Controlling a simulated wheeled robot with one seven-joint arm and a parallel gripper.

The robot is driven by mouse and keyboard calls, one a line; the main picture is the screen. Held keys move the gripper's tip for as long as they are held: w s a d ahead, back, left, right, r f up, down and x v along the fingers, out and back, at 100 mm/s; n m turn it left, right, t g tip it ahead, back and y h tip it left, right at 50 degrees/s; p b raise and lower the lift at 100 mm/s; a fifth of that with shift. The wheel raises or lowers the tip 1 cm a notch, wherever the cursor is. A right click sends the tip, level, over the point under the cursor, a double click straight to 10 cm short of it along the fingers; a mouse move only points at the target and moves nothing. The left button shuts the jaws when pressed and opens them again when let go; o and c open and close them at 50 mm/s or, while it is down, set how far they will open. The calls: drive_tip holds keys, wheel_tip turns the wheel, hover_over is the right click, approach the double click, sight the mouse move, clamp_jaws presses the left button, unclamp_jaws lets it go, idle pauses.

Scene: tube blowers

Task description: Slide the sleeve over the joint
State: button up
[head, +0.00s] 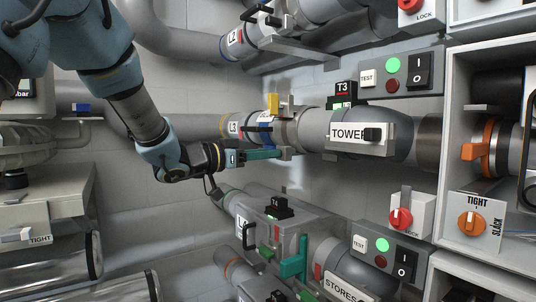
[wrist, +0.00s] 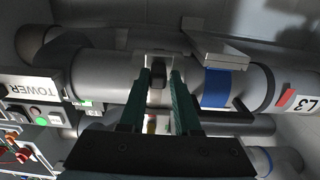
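The grey L3 tube (head: 315,125) runs across the middle of the head view, with a blue band (head: 268,131) on it. The blue band also shows in the wrist view (wrist: 217,88). A grey collar that looks like the sleeve (head: 285,132) sits around the tube beside the blue band. In the wrist view a small dark grip (wrist: 158,73) stands out from a grey bracket. My gripper (head: 270,154) has green fingers at the tube's near side. In the wrist view its fingertips (wrist: 161,78) lie either side of the grip, seemingly with small gaps. The joint itself cannot be made out clearly.
The L2 tube (head: 245,42) runs above and a clear box (head: 270,225) sits below. Switch panels (head: 401,73) and an orange-handled clamp (head: 484,150) are at right.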

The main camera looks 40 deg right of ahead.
drive_tip(key=o, duration=0.4)
drive_tip(key=shift+w, duration=0.15)
drive_tip(key=shift+a, duration=0.1)
drive_tip(key=a+b, duration=0.1)
drive_tip(key=a, duration=0.2)
drive_tip(key=a+b, duration=0.1)
drive_tip(key=a, duration=0.3)
drive_tip(key=a+b, duration=0.1)
drive_tip(key=a, duration=0.2)
drive_tip(key=shift+w+a, duration=0.3)
drive_tip(key=shift+a, duration=0.05)
